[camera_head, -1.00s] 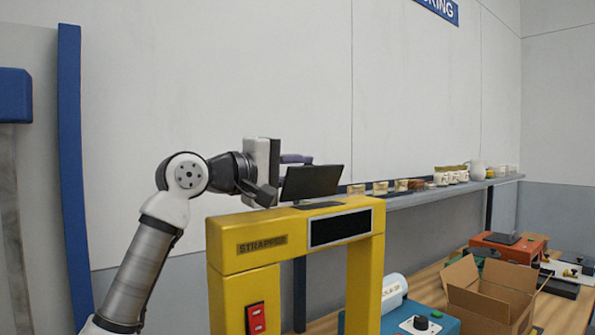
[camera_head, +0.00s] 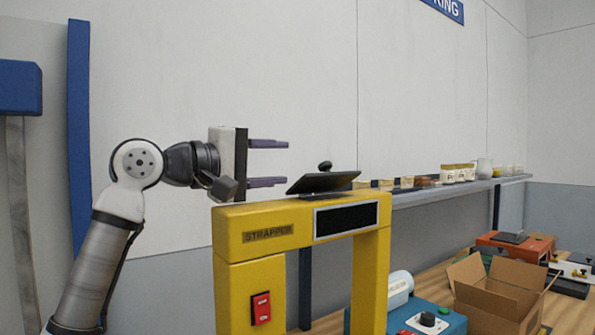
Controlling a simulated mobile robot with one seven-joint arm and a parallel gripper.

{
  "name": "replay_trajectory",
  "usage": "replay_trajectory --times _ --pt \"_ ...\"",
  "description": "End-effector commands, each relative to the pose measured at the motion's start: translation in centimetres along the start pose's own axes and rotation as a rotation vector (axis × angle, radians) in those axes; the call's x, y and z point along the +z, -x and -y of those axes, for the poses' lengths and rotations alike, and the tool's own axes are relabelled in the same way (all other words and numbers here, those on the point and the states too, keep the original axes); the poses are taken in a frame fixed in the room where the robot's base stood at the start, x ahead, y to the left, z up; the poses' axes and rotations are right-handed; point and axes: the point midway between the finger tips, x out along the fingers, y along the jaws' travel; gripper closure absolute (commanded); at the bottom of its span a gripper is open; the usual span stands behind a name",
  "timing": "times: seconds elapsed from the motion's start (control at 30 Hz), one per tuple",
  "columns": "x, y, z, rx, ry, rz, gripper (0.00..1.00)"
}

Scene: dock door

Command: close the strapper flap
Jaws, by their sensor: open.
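The strapper (camera_head: 300,223) is a yellow arch-shaped machine with a dark window and a red switch (camera_head: 261,308). Its dark flap (camera_head: 323,182) sits on top, tilted at a low angle with a gap beneath its near edge. A small dark knob (camera_head: 325,166) shows just above the flap. My gripper (camera_head: 268,163) is to the left of the flap, above the strapper's left part. Its two purple-grey fingers point right, are spread apart and have nothing between them. The lower finger's tip is close to the flap's left edge; I cannot tell if they touch.
A wall shelf (camera_head: 460,187) with jars and cups runs behind the strapper to the right. An open cardboard box (camera_head: 490,300) and a blue device (camera_head: 425,318) stand on the wooden table at lower right. The wall space above the strapper is clear.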

Motion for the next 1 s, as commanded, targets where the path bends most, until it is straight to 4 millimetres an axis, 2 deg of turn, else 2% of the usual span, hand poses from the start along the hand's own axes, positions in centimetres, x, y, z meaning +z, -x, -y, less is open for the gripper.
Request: replay_trajectory --times 0.03,0.1,0.3,0.47,0.7,0.73,0.87,0.97,1.0 --pt "0.0 1.3 0.3 0.002 0.0 -0.003 0.56" --pt "0.0 2.8 0.3 0.0 0.0 -0.002 0.56" --pt "0.1 5.8 0.1 0.0 -0.001 0.001 0.56" --pt "0.1 6.7 0.1 -0.001 0.0 0.002 0.56" --pt "0.1 6.8 0.0 -0.001 0.0 0.003 0.56" --pt "0.1 6.8 0.0 -0.001 0.0 0.003 0.57" --pt "0.3 6.3 -0.9 0.037 0.025 0.014 0.74" --pt "1.1 5.0 -3.5 0.156 0.112 0.055 0.87" --pt "1.5 4.5 -5.1 0.228 0.168 0.083 0.93"
